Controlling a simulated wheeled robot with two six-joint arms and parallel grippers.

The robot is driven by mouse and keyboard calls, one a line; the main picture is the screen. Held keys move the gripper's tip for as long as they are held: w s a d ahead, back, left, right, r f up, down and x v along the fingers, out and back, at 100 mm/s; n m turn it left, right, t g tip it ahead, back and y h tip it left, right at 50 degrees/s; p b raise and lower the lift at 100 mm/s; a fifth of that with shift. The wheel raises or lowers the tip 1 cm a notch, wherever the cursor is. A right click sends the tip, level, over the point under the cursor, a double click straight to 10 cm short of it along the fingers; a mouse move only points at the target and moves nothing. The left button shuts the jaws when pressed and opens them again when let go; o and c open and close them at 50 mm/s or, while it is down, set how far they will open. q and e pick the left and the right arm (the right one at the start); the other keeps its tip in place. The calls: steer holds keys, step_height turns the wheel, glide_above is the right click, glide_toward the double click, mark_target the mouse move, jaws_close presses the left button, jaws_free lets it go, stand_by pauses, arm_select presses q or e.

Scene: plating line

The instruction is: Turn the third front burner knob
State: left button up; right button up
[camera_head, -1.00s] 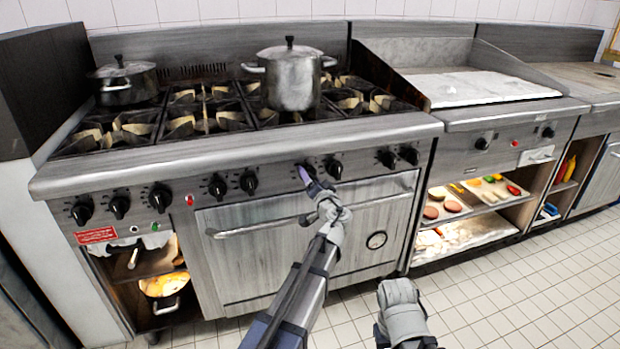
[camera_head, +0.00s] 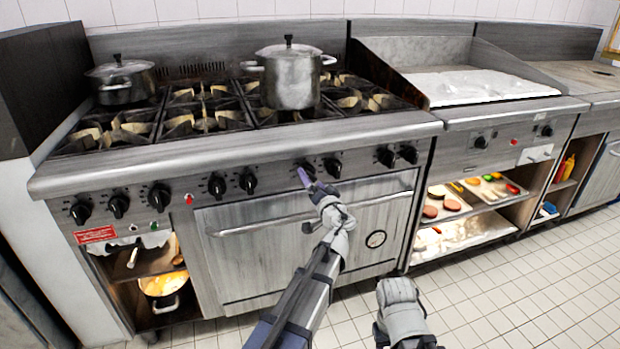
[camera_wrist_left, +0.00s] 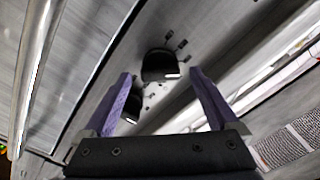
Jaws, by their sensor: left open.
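A row of black burner knobs runs along the stove's front panel (camera_head: 280,166). They include a knob at the far left (camera_head: 80,212), one in the left middle (camera_head: 217,185), and a pair right of centre, whose left one (camera_head: 307,167) is partly behind my gripper and whose right one (camera_head: 333,168) is clear. My left gripper (camera_head: 308,180) is in front of this pair, at the left knob. In the left wrist view my left gripper (camera_wrist_left: 160,77) is open, with a black knob (camera_wrist_left: 160,64) between and just beyond its purple fingertips. Contact cannot be told. A second knob (camera_wrist_left: 130,112) shows nearer the left finger.
The oven door handle (camera_head: 260,226) runs below the knobs, behind my left arm. A large pot (camera_head: 290,80) and a smaller pot (camera_head: 121,82) stand on the burners. A griddle (camera_head: 485,85) is to the right. Part of my right arm (camera_head: 402,312) shows above open floor.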

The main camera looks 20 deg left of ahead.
arm_select(q)
steer(key=v, duration=0.4)
steer(key=shift+s+d, duration=0.2)
steer(key=shift+s, duration=0.05)
steer(key=s+d+f+n+g+h, duration=0.25)
steer(key=s+f+g, duration=0.65)
steer(key=s+f, duration=0.6)
steer(key=s+d+f+m+g+h, duration=0.25)
steer(key=s+d, duration=0.25)
steer(key=s, duration=0.3)
steer(key=s+d+f+m+g+h, duration=0.25)
steer(key=s+d+f+g, duration=0.2)
steer(key=s, duration=0.25)
step_height(320, 180, up, 32)
steer(key=h+p, duration=0.1)
steer(key=p, duration=3.1)
steer(key=shift+s+d+n+t, duration=0.3)
steer(key=shift+d+n+t, duration=0.1)
steer(key=shift+d+n, duration=0.1)
steer(key=shift+f, duration=0.1)
